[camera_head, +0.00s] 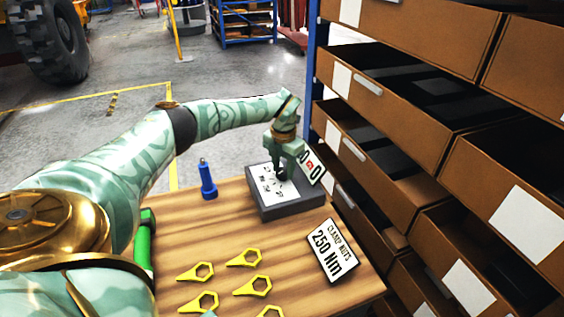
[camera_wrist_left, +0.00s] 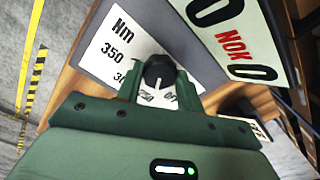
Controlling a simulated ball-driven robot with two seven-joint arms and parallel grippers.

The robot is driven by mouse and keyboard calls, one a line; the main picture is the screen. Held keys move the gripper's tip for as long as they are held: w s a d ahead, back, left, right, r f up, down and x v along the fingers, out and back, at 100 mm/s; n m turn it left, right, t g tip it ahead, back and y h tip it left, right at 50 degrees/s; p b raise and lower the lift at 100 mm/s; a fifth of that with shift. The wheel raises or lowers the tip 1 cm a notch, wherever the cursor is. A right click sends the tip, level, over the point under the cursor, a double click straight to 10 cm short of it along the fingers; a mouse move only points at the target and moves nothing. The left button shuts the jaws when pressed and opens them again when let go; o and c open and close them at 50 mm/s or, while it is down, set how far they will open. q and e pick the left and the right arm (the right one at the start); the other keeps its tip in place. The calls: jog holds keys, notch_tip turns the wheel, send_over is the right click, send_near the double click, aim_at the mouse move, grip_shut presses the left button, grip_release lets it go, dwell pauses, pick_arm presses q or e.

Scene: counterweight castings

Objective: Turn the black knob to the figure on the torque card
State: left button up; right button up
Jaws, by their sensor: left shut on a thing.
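The torque card (camera_head: 332,250) lies on the bench and reads "CLAMP NUTS 250 Nm". A grey box (camera_head: 291,209) at the bench's far side has a white dial plate (camera_head: 267,187) with figures around a black knob (camera_head: 282,175). My left gripper (camera_head: 281,166) comes down from above and is shut on the knob. In the left wrist view the knob (camera_wrist_left: 158,72) sits between the two fingers, and the dial plate (camera_wrist_left: 113,47) shows "Nm" and "350". My right gripper is not in view.
A white sign (camera_head: 311,166) stands right behind the box; the wrist view shows "NOK" in red on it. A blue tool (camera_head: 207,179) stands left of the box. Several yellow spanners (camera_head: 244,258) lie in front. Open brown drawers (camera_head: 385,140) rise close on the right.

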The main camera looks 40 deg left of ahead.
aim_at(283, 170)
pick_arm(q)
jog(key=shift+r+m+p, duration=0.1)
jog(key=shift+m+p, duration=0.35)
jog(key=shift+m, duration=0.45)
jog(key=o, duration=1)
notch_tip(283, 170, up, 16)
jog(key=p, duration=0.3)
jog(key=shift+r, duration=0.15)
